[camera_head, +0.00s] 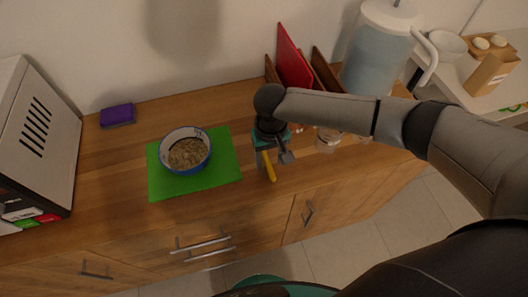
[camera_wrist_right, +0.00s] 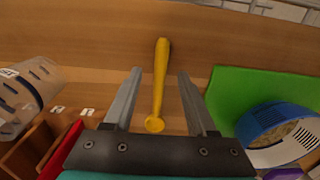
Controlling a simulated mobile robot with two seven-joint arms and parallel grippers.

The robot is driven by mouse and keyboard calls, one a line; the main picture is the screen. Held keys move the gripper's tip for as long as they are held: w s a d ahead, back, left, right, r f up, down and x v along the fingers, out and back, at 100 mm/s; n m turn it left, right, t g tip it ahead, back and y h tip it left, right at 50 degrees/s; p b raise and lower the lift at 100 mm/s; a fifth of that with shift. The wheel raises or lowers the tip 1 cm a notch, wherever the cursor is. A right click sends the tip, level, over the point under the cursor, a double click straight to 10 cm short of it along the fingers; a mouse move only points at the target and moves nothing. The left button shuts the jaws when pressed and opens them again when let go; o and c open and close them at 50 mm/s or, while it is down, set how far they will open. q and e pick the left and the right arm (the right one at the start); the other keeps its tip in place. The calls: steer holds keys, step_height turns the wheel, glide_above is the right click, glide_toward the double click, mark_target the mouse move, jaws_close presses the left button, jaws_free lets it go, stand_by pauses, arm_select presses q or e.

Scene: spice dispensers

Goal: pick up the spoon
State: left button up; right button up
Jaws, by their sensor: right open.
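A yellow spoon (camera_head: 269,168) lies on the wooden counter, near its front edge, to the right of the green mat. In the right wrist view the spoon (camera_wrist_right: 160,65) runs lengthwise between the fingers, its rounded end close to the gripper base. My right gripper (camera_head: 276,157) points down over the spoon and hides part of it in the head view. In the right wrist view my right gripper (camera_wrist_right: 160,76) is open, with a visible gap between each finger and the spoon. My left gripper is not in view.
A blue-and-white bowl (camera_head: 197,163) of grainy food stands on the green mat (camera_head: 222,176). A red board (camera_head: 293,58) in a wooden rack, a clear jar (camera_head: 328,139) and a large pitcher (camera_head: 376,55) stand to the right. A purple sponge (camera_head: 117,116) lies at the back left.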

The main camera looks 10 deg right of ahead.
step_height(320, 180, down, 2)
steer(key=shift+f, duration=0.1)
jaws_close()
stand_by(0.5)
